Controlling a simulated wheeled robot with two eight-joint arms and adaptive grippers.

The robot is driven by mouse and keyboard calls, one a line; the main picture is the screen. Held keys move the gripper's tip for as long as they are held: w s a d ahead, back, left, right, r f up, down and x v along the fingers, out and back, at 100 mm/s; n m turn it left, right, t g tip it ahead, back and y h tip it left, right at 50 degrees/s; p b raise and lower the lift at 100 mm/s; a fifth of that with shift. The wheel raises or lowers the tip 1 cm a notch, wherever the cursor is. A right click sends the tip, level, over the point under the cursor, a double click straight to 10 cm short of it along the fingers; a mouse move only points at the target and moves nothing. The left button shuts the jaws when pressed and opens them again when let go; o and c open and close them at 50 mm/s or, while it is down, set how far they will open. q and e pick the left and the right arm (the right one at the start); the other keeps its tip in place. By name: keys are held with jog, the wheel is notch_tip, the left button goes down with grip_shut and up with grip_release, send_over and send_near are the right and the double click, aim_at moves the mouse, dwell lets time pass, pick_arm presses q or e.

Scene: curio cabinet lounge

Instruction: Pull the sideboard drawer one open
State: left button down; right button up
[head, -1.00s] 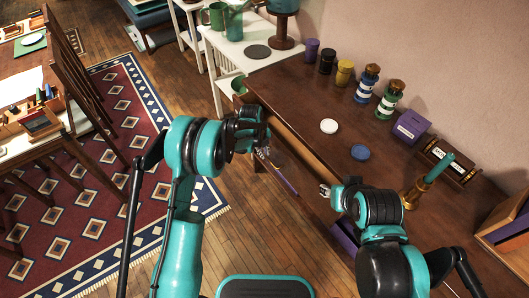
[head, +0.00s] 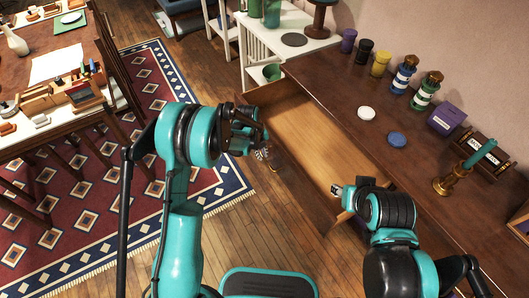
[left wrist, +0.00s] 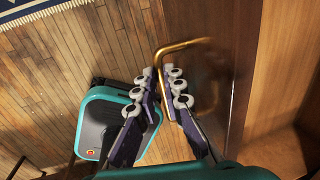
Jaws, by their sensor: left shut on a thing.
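The sideboard (head: 335,90) is dark wood and runs along the wall at the right. Its drawer (head: 310,130) stands well out, and its pale, bare wooden inside shows in the head view. In the left wrist view, the drawer's dark front (left wrist: 215,75) is at the right, with a brass bar handle (left wrist: 185,45) on it. My left gripper (head: 262,150) is at the drawer front. In the left wrist view, its fingers (left wrist: 162,85) are shut on the handle. My right gripper (head: 342,190) is by the drawer's near end; its fingers are too small to read.
Jars, a purple box (head: 446,118), white and blue discs and a candlestick (head: 452,180) stand on the sideboard. A white side table (head: 262,42) is beyond its far end. A dining table with chairs (head: 115,80) is left, over a patterned rug. Bare floor lies between.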

pick_arm(q)
jog(key=c, duration=1.6)
grip_release()
jog(key=shift+r, duration=0.1)
notch_tip(320, 180, up, 12)
jog(key=s+a, duration=0.1)
jog(key=a, duration=0.1)
jog(key=shift+s+f, duration=0.2)
jog(key=shift+f, duration=0.05)
